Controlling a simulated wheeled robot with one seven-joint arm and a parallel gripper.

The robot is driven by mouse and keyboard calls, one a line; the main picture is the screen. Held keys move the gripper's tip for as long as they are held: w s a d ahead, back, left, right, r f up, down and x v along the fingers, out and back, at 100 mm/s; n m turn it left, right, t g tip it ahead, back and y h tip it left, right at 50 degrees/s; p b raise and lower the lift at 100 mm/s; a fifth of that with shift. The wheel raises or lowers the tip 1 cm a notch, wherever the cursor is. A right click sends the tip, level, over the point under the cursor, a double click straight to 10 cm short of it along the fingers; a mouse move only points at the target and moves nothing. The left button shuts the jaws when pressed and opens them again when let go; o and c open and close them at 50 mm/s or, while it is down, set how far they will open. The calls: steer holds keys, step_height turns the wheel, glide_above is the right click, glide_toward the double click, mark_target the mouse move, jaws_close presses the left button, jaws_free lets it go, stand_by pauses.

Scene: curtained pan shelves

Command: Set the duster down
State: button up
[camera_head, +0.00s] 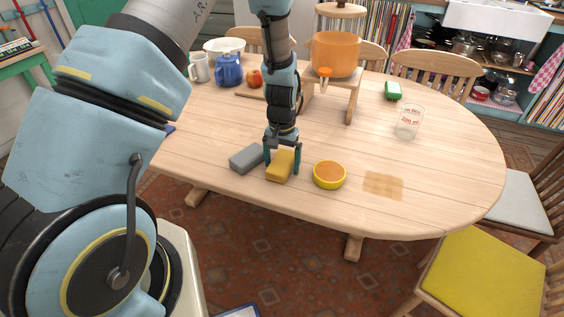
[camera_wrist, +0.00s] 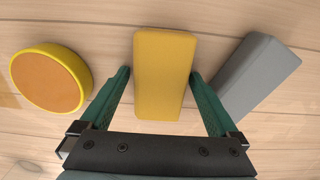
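A yellow block (camera_head: 280,166) is between the two fingers of my gripper (camera_head: 282,160), low over the wooden table. Neither a gap beneath the block nor contact with the table is clear. In the wrist view the yellow block (camera_wrist: 164,72) lies between the green fingertips (camera_wrist: 160,74). The right fingertip meets its edge, and a thin gap seems to show at the left one. Whether the fingers press on it is not clear. A grey block (camera_head: 246,158) rests just left of it. The pictures do not settle which block is the duster.
A round yellow tin with an orange top (camera_head: 329,175) stands right of the yellow block. A brownish patch (camera_head: 383,184) marks the table beyond it. A glass beaker (camera_head: 409,122), a green brush (camera_head: 393,91) and a wooden stand (camera_head: 341,86) with an orange pot (camera_head: 336,54) are farther back.

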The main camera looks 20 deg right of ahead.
step_height(320, 180, up, 11)
steer(key=b, duration=0.2)
stand_by(0.6)
steer(key=shift+f, duration=0.1)
steer(key=shift+c, duration=0.2)
jaws_close()
stand_by(0.6)
stand_by(0.6)
steer(key=w+a+r+n, duration=0.1)
steer(key=a+r+n, duration=0.15)
steer(key=a, duration=0.55)
steer(key=w+a+r+n, duration=0.1)
steer(key=a+r, duration=0.2)
steer(key=a, duration=0.5)
steer(key=s+a+r+n, duration=0.1)
steer(key=s+a+n, duration=0.1)
steer(key=a, duration=0.5)
steer(key=s+a+r+n+t, duration=0.1)
steer(key=s+a+r+n, duration=0.1)
steer(key=s+a, duration=0.2)
steer(key=a, duration=0.3)
steer(key=shift+t, duration=0.3)
